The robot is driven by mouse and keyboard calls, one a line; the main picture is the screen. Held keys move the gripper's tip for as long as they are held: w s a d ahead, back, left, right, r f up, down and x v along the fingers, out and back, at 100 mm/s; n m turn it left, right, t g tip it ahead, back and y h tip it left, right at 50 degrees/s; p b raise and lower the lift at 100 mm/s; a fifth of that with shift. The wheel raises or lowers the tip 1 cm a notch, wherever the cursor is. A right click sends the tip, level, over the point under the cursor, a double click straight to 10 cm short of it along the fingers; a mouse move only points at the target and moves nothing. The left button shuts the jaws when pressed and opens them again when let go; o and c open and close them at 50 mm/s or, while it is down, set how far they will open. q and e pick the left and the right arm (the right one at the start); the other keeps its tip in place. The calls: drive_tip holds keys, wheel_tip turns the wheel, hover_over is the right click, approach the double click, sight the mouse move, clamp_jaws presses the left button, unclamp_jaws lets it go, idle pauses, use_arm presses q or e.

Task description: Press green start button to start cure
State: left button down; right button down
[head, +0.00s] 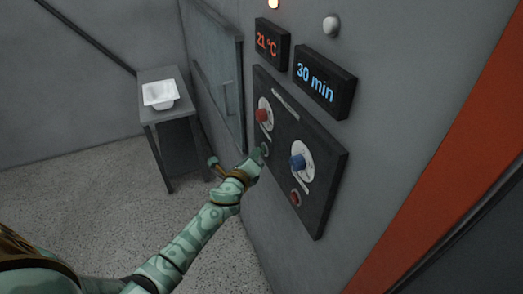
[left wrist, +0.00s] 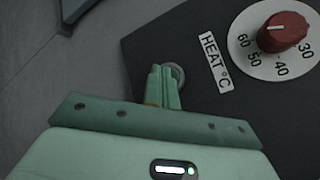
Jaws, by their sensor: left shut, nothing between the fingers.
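The dark control panel (head: 322,170) is on the grey wall in the head view. A round button ring (left wrist: 177,72) shows in the left wrist view, mostly hidden behind my fingertips, so its green colour cannot be made out. My left gripper (head: 258,157) is shut and empty, its tips at this ring on the panel's left side. The fingers also show in the left wrist view (left wrist: 163,82). They overlap the ring; whether they touch or press it I cannot tell. My right gripper is not in view.
The panel also has a red heat knob (head: 262,115), a blue knob (head: 298,162) and a red button (head: 295,198). Displays read 21 °C (head: 271,44) and 30 min (head: 316,82). A small table (head: 172,116) with a white tray (head: 160,94) stands at the back left.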

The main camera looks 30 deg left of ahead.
use_arm(q)
drive_tip(key=shift+s+a, duration=0.45)
drive_tip(key=shift+s, duration=0.1)
drive_tip(key=shift+s+a, duration=1.65)
drive_tip(key=shift+s, duration=0.25)
